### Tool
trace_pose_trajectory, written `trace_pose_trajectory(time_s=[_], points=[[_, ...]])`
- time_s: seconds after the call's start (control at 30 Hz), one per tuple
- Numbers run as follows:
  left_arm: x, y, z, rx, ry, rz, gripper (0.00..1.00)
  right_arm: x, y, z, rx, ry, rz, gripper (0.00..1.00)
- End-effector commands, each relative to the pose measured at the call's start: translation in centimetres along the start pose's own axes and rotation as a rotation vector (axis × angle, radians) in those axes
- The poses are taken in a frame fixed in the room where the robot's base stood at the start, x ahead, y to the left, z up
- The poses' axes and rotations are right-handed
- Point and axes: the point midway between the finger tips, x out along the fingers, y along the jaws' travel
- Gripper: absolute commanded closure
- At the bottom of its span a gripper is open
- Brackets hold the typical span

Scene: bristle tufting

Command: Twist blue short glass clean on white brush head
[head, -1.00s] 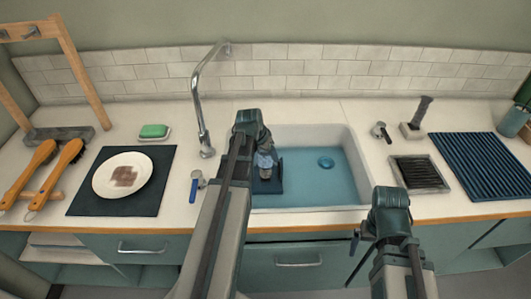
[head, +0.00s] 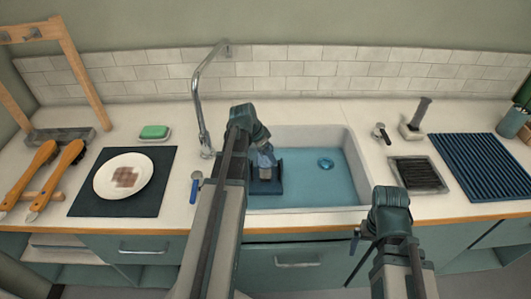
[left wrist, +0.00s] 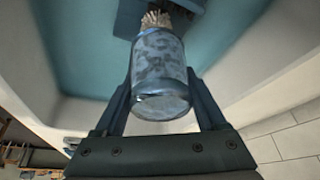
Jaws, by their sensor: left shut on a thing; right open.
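The short blue glass (left wrist: 160,75) is held between the two fingers of my left gripper (left wrist: 160,98) in the left wrist view, its wall blotched with smears. Pale bristles of the brush head (left wrist: 156,18) show at the glass's far, open end; how deep they reach inside is unclear. In the head view the glass (head: 265,158) is just above the pale brush head (head: 265,173) on a dark base (head: 267,189) in the sink, partly hidden by my left arm. My right gripper (head: 361,243) is open and empty in front of the counter.
The sink (head: 335,190) has blue water and a round drain (head: 326,163). A tall faucet (head: 199,100) stands left of it. A plate (head: 105,180) on a dark mat (head: 90,207) and a green sponge (head: 154,131) lie left. A ribbed blue mat (head: 485,165) lies right.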

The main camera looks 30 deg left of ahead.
Motion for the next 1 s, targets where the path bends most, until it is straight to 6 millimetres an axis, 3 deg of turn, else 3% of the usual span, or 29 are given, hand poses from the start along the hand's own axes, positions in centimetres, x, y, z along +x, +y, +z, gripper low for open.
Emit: trace_pose_trajectory(time_s=[0.2, 1.0], points=[[-2.4, 0.0, -1.0, 0.0, 0.0, 0.0, 0.99, -2.6, 0.2, 0.1, 0.0, 0.0, 0.0, 0.0], [-8.8, -0.1, -3.7, -0.001, 0.0, 0.0, 0.99, -9.5, 0.9, 0.6, 0.0, 0.0, 0.0, 0.0]])
